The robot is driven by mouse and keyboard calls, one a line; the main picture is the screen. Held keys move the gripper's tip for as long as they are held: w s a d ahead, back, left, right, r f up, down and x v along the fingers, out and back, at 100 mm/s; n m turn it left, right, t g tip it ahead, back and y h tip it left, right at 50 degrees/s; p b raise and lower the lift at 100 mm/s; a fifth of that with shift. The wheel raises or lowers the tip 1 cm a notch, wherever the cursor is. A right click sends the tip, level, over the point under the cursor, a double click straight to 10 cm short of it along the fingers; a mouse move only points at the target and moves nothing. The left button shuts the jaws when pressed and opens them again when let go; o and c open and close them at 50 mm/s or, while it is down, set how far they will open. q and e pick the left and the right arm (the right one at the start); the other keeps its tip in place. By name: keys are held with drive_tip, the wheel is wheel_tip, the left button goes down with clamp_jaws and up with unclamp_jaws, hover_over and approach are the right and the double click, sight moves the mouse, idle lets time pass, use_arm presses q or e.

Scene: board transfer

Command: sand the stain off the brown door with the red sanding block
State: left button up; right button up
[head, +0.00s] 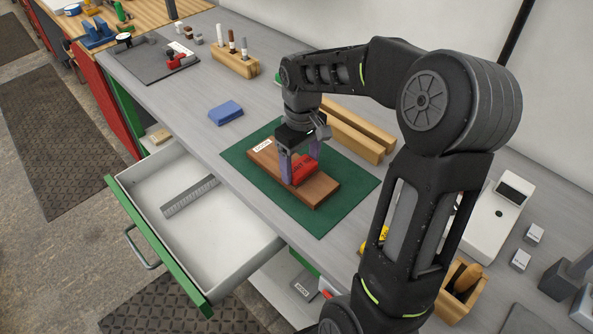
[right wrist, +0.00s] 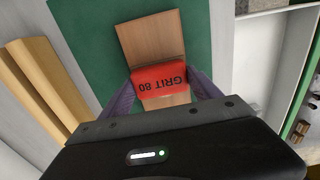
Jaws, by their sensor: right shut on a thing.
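The brown door (head: 323,189) is a small wooden board lying flat on a green mat (head: 237,161), with a white label at its far left end. The door also shows in the right wrist view (right wrist: 150,38). My right gripper (head: 299,172) is shut on the red sanding block (head: 305,172), which is at the door's face. In the right wrist view the block (right wrist: 160,82) reads "GRIT 80" and sits between the purple fingers. I cannot tell whether it presses on the wood. No stain shows on the visible wood; the block and gripper hide part of it. My left gripper is not in view.
A blue block (head: 226,112) lies left of the mat. Wooden bars (head: 350,130) lie behind it. An open drawer (head: 200,215) with a grey ruler-like strip juts out in front. A wooden holder with markers (head: 235,64) stands at the back. A white device (head: 495,215) is at right.

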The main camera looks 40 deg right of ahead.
drive_tip(key=shift+s+f, duration=0.15)
drive_tip(key=shift+s, duration=0.45)
drive_tip(key=shift+w, duration=0.85)
drive_tip(key=shift+w, duration=0.1)
drive_tip(key=shift+w+a+p, duration=0.1)
drive_tip(key=shift+w+p, duration=0.35)
drive_tip(key=shift+w, duration=0.25)
